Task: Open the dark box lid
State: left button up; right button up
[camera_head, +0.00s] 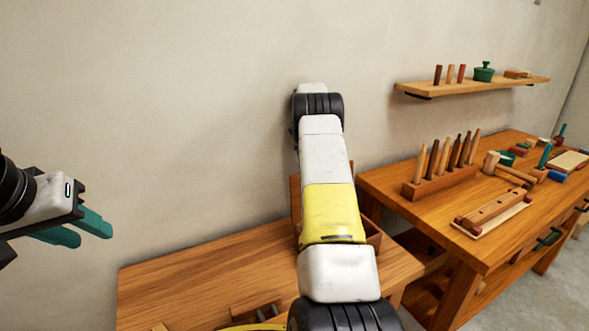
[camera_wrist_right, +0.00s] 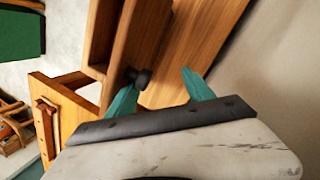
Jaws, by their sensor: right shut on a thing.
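The wooden box (camera_head: 373,236) stands on the near bench, mostly hidden behind my right arm. A brown upright panel of it (camera_head: 295,205) shows left of the arm. In the right wrist view, a brown wooden panel (camera_wrist_right: 146,38), which looks like the box lid, has a small dark knob (camera_wrist_right: 139,77). My right gripper (camera_wrist_right: 160,82) has its teal fingers on either side of this panel's lower end and is shut on it; the knob is beside the left finger. The exact contact is partly hidden. My left gripper (camera_head: 82,229) is open and empty, in the air at the left.
The near bench top (camera_head: 170,280) is mostly clear on its left, with small wooden pieces (camera_head: 255,312) at the front. A second bench (camera_head: 410,207) at right holds a rack of tools (camera_head: 440,178) and a wooden block on a board (camera_head: 492,212). A shelf (camera_head: 470,86) hangs above.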

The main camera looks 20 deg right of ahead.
jog(key=shift+a, duration=0.3)
jog(key=s+a+r, duration=0.2)
jog(key=s+a, duration=0.2)
jog(key=s, duration=0.2)
jog(key=s+a+r, duration=0.3)
jog(key=s+a, duration=0.1)
jog(key=s, duration=0.3)
jog(key=shift+s, duration=0.3)
jog(key=shift+d, duration=0.1)
dwell(0.3)
